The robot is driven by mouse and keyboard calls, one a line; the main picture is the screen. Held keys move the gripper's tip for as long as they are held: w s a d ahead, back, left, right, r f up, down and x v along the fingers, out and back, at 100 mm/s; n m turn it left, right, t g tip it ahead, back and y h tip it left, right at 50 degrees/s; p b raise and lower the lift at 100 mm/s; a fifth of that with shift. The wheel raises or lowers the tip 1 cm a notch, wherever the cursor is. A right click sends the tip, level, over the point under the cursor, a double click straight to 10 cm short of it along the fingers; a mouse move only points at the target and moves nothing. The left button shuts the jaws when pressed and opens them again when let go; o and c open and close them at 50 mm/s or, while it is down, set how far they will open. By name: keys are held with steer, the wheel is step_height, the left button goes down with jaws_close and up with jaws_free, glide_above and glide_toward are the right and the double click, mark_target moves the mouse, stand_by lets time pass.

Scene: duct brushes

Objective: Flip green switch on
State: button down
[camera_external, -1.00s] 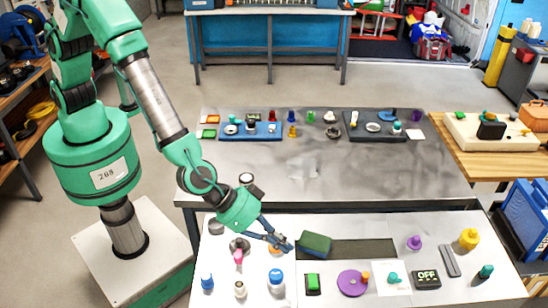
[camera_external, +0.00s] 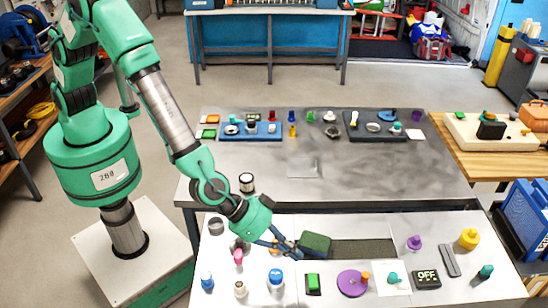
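A small bright green block on a black base (camera_external: 313,282) stands on the near white table; it looks like the green switch, but its on or off position is too small to read. A larger dark green block (camera_external: 316,243) sits tilted at the left end of a dark recessed strip, behind it. My gripper (camera_external: 291,250) is low over the near table, its fingertips at the left side of the larger green block. I cannot tell whether they touch it or how far apart the fingers are. A black block marked OFF (camera_external: 426,278) stands farther right.
The dark strip (camera_external: 365,249) lies right of the larger green block. A purple disc (camera_external: 352,283), a grey bar (camera_external: 449,261) and a yellow bottle (camera_external: 469,239) stand to the right. Blue-topped bottles (camera_external: 275,281) stand at front left. The grey table (camera_external: 300,175) behind has a clear middle.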

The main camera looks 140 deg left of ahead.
mark_target(317, 282)
steer(key=b+x, duration=0.1)
steer(key=x, duration=0.5)
steer(key=shift+f, duration=0.15)
steer(key=shift+w+f+b, duration=0.2)
steer(key=shift+f+b, duration=0.35)
steer(key=shift+f, duration=0.55)
steer(key=shift+w+d+f+b, duration=0.15)
steer(key=shift+f+b, duration=0.15)
steer(key=shift+f, duration=0.6)
steer(key=shift+w+p, duration=0.15)
steer(key=shift+p, duration=1.95)
steer(key=p, duration=0.3)
steer(key=shift+d+f+m+g+y+p, duration=0.2)
steer(key=shift+m+g+y+p, duration=0.1)
steer(key=shift+g+p, duration=0.1)
steer(key=shift+f, duration=0.2)
steer(key=shift+a, duration=0.2)
